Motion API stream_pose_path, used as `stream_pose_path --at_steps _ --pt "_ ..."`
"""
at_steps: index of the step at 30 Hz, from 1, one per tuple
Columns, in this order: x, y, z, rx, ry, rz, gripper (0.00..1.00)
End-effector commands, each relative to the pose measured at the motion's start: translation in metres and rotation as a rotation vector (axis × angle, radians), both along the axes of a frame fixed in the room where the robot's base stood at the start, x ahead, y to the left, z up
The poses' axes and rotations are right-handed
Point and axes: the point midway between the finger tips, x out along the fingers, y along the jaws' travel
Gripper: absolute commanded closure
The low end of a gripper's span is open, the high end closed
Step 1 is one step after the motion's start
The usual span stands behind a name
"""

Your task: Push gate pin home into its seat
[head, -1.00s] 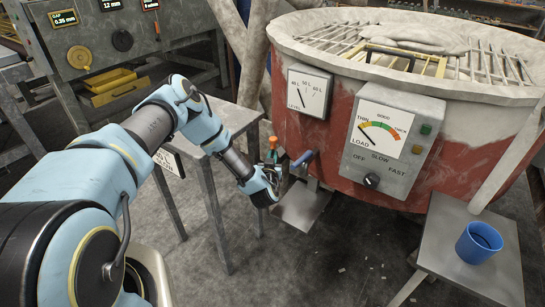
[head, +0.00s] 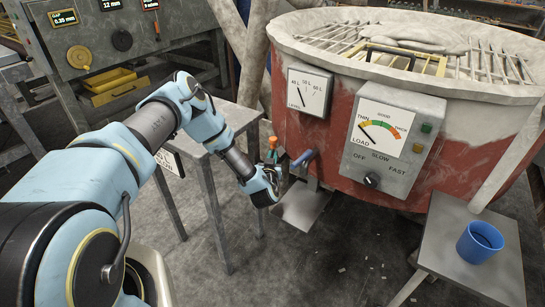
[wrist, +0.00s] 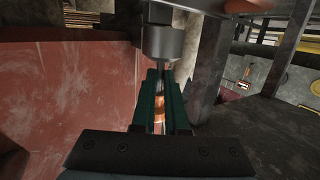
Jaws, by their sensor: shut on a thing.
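My gripper (wrist: 160,78) has two green fingers, shut around an orange, copper-coloured piece (wrist: 158,112) that looks like the gate pin. In the wrist view the fingertips lie just below a grey metal cylinder (wrist: 161,43) with a narrow stem. In the head view my gripper (head: 273,160) is beside the lower left of the red tub (head: 335,140), with a small orange tip (head: 272,142) showing above it. The fingers hide part of the piece. I cannot tell how deep the pin sits or see its seat clearly.
A blue-ended handle (head: 305,157) sticks out from the tub just right of my gripper. A grey control box (head: 392,145) and a level gauge (head: 308,92) are on the tub. A grey stand (head: 215,150) is to the left. A blue cup (head: 479,242) stands on a stool at right.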

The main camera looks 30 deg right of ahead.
Motion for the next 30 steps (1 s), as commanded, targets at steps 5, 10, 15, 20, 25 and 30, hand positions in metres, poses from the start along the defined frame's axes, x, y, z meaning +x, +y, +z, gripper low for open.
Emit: stream_pose_path --at_steps 5,10,15,20,25,30 --pt "0.000 0.000 -0.006 0.000 0.000 0.000 1.00" --pt "0.000 0.000 -0.010 0.000 0.000 0.000 1.00" --pt "0.000 0.000 -0.014 0.000 0.000 0.000 1.00" --pt "0.000 0.000 -0.017 0.000 0.000 0.000 1.00" --pt "0.000 0.000 -0.018 0.000 0.000 0.000 1.00" --pt "0.000 0.000 -0.015 0.001 0.000 0.000 1.00"
